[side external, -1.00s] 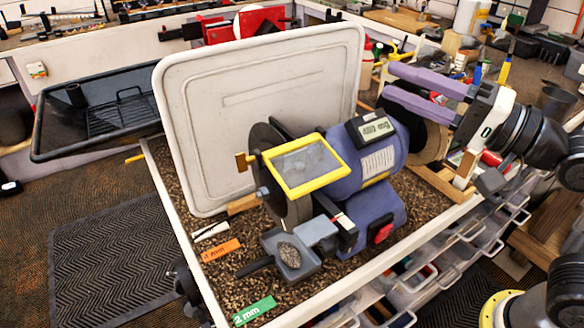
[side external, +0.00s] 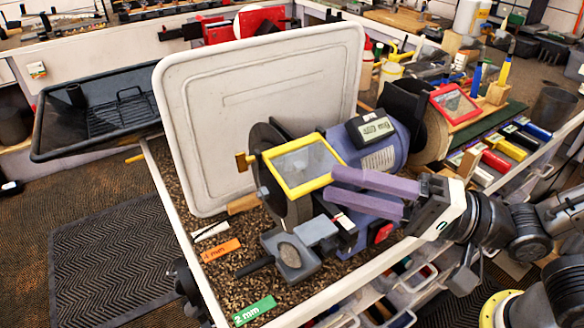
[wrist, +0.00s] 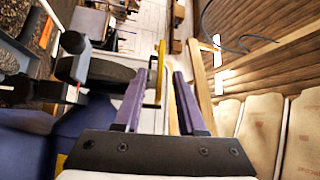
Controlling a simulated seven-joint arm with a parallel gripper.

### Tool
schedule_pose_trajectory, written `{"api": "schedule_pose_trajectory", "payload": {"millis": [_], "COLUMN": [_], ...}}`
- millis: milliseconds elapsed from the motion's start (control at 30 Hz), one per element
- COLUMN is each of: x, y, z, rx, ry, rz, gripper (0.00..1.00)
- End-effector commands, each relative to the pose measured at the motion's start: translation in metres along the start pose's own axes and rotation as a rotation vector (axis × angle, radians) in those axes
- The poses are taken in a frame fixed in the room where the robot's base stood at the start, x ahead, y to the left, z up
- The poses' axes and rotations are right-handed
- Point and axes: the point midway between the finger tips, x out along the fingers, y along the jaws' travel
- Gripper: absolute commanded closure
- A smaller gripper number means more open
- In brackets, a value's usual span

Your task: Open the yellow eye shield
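The yellow eye shield (side external: 303,165), a yellow frame around a clear pane, sits tilted in front of the left grinding wheel of the blue bench grinder (side external: 383,157). My gripper (side external: 331,184) has two long purple fingers, spread apart with nothing between them. In the side view the fingertips are close to the shield's lower right edge; contact cannot be told. In the wrist view a thin yellow strip, likely the shield edge-on (wrist: 161,72), shows beyond and between the fingertips (wrist: 157,78).
A red-framed eye shield (side external: 454,103) is at the grinder's right wheel. A white tray (side external: 262,105) stands upright behind the grinder. A grey tool rest (side external: 290,256) sits below the yellow shield. Labels lie on the gritty bench top at the front left.

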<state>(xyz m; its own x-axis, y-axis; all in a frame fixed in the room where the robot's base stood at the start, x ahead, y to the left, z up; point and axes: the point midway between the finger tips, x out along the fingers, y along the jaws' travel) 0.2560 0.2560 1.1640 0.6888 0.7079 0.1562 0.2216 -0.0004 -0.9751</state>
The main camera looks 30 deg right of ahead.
Motion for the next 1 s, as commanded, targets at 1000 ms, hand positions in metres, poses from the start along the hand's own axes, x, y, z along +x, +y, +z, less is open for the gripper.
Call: {"api": "schedule_pose_trajectory", "payload": {"millis": [1000], "x": [0.073], "y": [0.000], "z": [-0.001], "rx": [0.000], "ry": [0.001], "rz": [-0.001], "gripper": [0.87]}}
